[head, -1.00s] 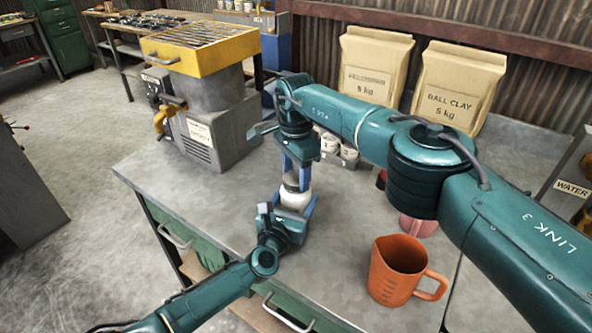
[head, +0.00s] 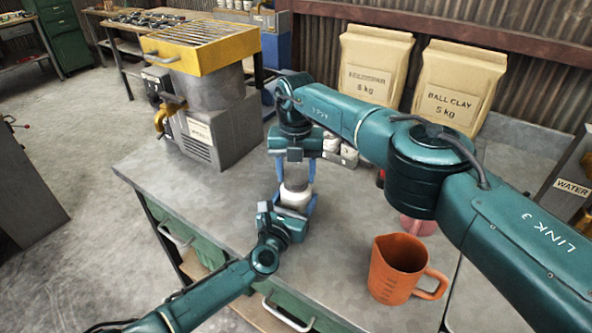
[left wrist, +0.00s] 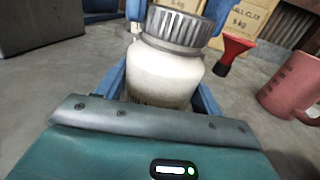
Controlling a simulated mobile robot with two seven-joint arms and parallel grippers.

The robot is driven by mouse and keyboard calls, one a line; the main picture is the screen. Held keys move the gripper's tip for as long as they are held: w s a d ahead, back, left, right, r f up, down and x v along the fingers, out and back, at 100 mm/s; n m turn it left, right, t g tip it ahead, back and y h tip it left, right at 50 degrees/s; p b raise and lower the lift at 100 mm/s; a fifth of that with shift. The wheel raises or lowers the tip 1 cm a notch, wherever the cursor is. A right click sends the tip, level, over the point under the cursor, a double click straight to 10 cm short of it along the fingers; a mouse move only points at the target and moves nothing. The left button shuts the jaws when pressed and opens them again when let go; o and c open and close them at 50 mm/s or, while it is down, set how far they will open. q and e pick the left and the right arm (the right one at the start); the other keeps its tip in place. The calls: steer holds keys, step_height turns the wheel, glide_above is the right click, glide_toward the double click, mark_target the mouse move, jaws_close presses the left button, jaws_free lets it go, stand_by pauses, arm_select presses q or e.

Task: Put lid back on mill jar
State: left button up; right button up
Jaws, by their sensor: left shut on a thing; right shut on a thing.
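The white mill jar (head: 296,198) stands upright near the middle of the bench; it also shows in the left wrist view (left wrist: 165,75). My left gripper (head: 291,201) is shut around the jar body from the front left. The grey ribbed lid (left wrist: 176,25) is at the jar's mouth, in line with it; I cannot tell whether it is threaded on. My right gripper (head: 296,182) points down from above and is shut on the lid. Its blue fingers show on both sides of the lid in the left wrist view. Part of the lid is hidden in the head view.
An orange jug (head: 395,272) stands on the bench at the right. A pink mug (head: 418,226) is partly behind my right arm. Small white tubs and clay bags (head: 373,66) stand at the back. The bench's left front is clear.

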steer(key=m, duration=1.9)
steer(key=shift+m, duration=0.4)
steer(key=m, duration=0.5)
steer(key=shift+m, duration=0.4)
steer(key=o, duration=0.9)
steer(key=shift+f, duration=0.1)
steer(key=shift+o, duration=0.2)
steer(key=shift+r, duration=2.3)
